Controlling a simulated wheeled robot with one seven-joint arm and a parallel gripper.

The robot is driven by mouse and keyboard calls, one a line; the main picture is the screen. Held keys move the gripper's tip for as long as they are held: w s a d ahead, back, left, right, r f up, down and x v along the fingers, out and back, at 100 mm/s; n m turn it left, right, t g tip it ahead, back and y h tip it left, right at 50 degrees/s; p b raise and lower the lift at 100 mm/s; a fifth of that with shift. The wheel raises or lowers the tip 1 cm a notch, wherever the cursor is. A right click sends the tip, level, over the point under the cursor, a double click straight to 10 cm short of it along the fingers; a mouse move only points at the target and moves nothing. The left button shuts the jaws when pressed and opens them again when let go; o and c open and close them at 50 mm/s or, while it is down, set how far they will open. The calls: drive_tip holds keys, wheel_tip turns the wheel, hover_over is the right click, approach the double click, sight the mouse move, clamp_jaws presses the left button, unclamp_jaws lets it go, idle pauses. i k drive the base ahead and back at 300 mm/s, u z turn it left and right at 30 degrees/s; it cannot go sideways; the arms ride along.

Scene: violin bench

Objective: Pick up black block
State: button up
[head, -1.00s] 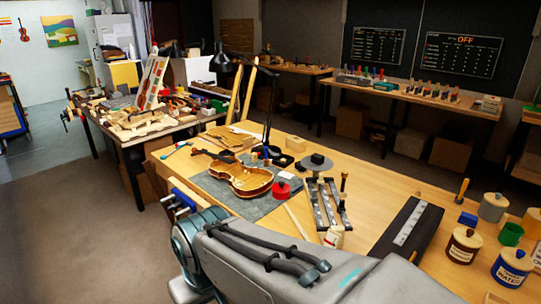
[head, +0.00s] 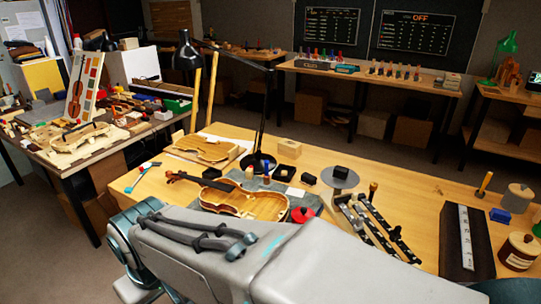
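Another black block (head: 309,180) lies just left of the disc. A violin body (head: 245,202) lies on a grey mat (head: 288,188). My grey arm crosses the lower part of the head view and hides the bench's front edge. My gripper is not in view.
A black desk lamp (head: 260,162) stands behind the violin. Clamp-like bars (head: 372,222), a long dark block with a ruler (head: 464,238) and a labelled jar (head: 518,250) stand to the right.

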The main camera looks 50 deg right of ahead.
sight(340, 172)
drive_tip(key=i, duration=0.65)
drive_tip(key=z, duration=3.15)
drive_tip(key=i, duration=0.5)
drive_tip(key=z, duration=0.1)
